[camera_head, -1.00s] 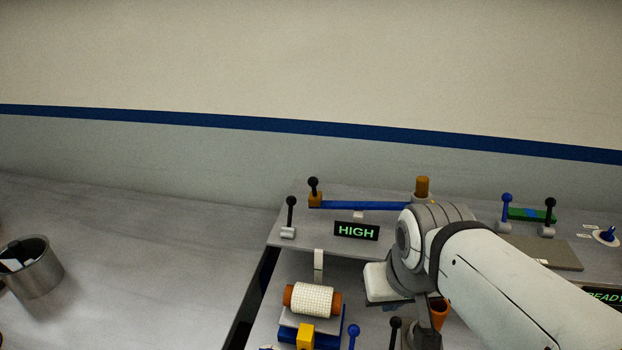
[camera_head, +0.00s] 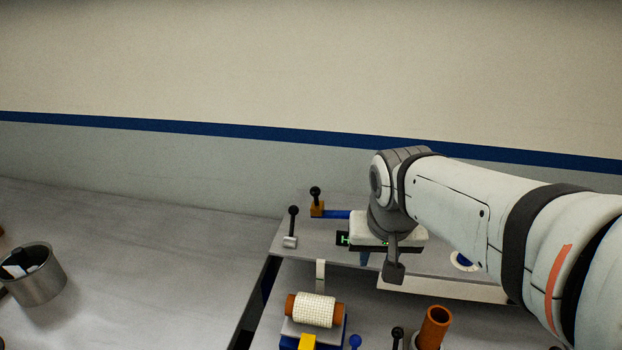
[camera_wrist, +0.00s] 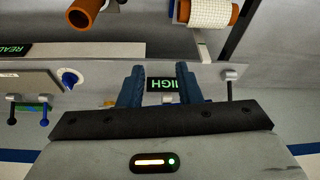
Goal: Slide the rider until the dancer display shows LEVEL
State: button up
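An orange block with a black ball knob (camera_head: 317,207), which looks like the rider, sits at the left end of a blue bar (camera_head: 337,214). My arm hides the rest of the bar. The dancer display (camera_head: 342,239) is mostly covered by my gripper in the head view. In the wrist view the display (camera_wrist: 168,85) shows green letters of HIGH, partly cut off by a finger. My gripper (camera_wrist: 160,75) has its two blue fingers apart with nothing held between them. It is in front of the display, to the right of the rider.
A black-knobbed lever (camera_head: 291,228) stands left of the display. A white roll on an orange core (camera_head: 314,310) and an orange tube (camera_head: 434,326) are nearer. A metal can (camera_head: 36,275) stands far left. The left table (camera_head: 150,270) is mostly clear.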

jog(key=shift+o, duration=1.4)
jog(key=w+a+r+m, duration=0.1)
jog(key=w+a, duration=0.1)
jog(key=w, duration=0.4)
jog(key=w+a+r+m, duration=0.1)
jog(key=w+a+r, duration=0.1)
jog(key=w, duration=0.4)
jog(key=shift+w+p, duration=0.35)
jog(key=shift+p, duration=0.05)
jog(key=m, duration=0.2)
send_over(315, 188)
jog(key=s, duration=0.2)
jog(key=shift+t+h, duration=0.4)
jog(key=p+x, duration=0.1)
jog(key=x, duration=0.4)
jog(key=p+x, duration=0.1)
jog(key=x, duration=0.2)
jog(key=shift+s+a+f+p, duration=0.1)
jog(key=shift+s+a+p, duration=0.2)
jog(key=shift+a+p, duration=0.1)
jog(key=shift+c, duration=0.4)
grip_shut()
